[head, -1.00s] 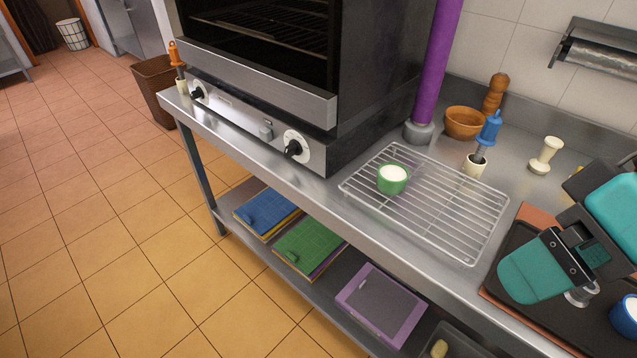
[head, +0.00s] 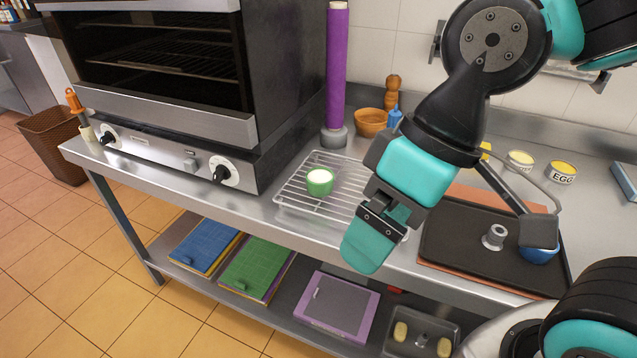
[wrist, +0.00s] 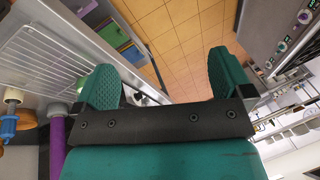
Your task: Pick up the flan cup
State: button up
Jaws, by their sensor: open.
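A small green cup (head: 320,183) with a pale filling, which looks like the flan cup, stands upright on the wire rack (head: 288,197), near its left side. My gripper (head: 362,252) is to the right of the cup and nearer the camera, by the counter's front edge, apart from the cup. In the wrist view its two teal fingers (wrist: 165,85) are spread with nothing between them.
A steel oven (head: 200,90) stands left of the rack. A purple roll (head: 336,70) and a wooden bowl (head: 370,122) are behind it. A dark tray (head: 455,235) with a blue cup (head: 538,254) is at the right.

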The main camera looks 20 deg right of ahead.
aim_at(320, 180)
jog(key=k, duration=0.5)
jog(key=u, duration=0.4)
jog(key=i, duration=0.85)
jog(key=u, duration=0.45)
